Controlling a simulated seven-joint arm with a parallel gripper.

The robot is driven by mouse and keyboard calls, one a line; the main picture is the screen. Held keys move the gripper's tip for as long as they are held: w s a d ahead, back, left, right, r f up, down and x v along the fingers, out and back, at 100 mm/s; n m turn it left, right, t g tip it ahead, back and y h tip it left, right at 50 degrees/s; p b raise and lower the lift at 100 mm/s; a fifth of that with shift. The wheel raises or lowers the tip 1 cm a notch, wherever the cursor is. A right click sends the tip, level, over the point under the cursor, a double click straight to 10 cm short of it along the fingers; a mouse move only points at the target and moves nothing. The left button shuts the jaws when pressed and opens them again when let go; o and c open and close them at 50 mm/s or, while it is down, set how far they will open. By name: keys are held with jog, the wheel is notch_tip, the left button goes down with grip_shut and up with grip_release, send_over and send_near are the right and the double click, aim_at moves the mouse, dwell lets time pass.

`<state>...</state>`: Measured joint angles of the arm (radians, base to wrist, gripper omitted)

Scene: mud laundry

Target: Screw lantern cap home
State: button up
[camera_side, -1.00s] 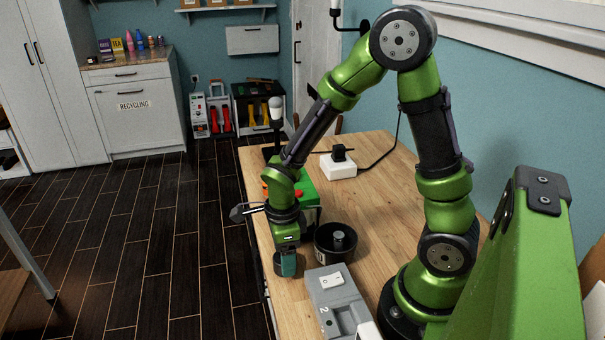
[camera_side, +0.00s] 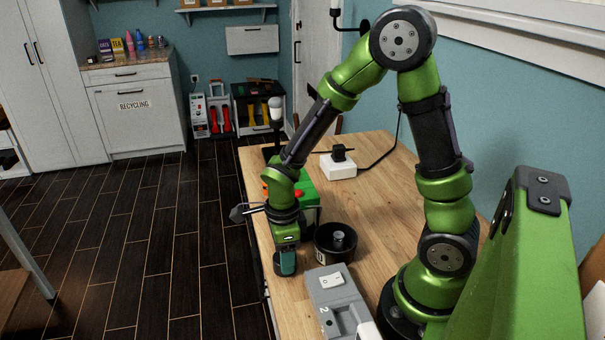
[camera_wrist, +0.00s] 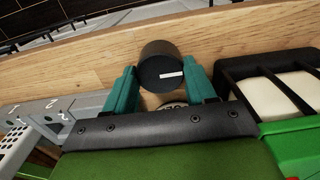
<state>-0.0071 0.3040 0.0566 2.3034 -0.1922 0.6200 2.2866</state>
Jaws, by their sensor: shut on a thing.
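My gripper (camera_wrist: 162,84) points down near the table's left edge, its teal fingers on either side of a dark round cap (camera_wrist: 158,60) with a white mark on its face. In the side view my gripper (camera_side: 286,263) is low over the table, and the dark round piece (camera_side: 283,270) shows under the fingers. I cannot tell whether a separate lantern body is beneath the cap, or how the threads sit. A green box (camera_side: 309,203) with a red button stands just behind; its black bars and cream panel (camera_wrist: 290,95) show at right in the wrist view.
A black round dish (camera_side: 323,257) with a central post stands close to the right of my gripper. A grey switch box (camera_side: 325,294) is in front. A white block (camera_side: 338,170) with a black plug and cable lies farther back. The table's middle right is clear.

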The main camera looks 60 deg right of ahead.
jog(key=shift+r, duration=3)
jog(key=shift+r, duration=0.15)
notch_tip(320, 180, up, 21)
jog(key=w+d+m, duration=0.3)
jog(key=w+d, duration=0.1)
jog(key=d, duration=0.4)
jog(key=w+d+m, duration=0.3)
jog(key=d, duration=0.5)
jog(key=shift+w+a+f, duration=0.1)
jog(key=shift+a+f, duration=0.05)
jog(key=shift+f, duration=1.6)
jog(key=shift+s+a+f, duration=0.1)
jog(key=shift+a+f, duration=0.1)
jog(key=shift+f, duration=1.5)
jog(key=shift+w+a+f, duration=0.1)
jog(key=shift+a+f, duration=0.05)
jog(key=shift+f, duration=1.6)
jog(key=shift+f, duration=0.1)
jog(key=shift+f, duration=0.6)
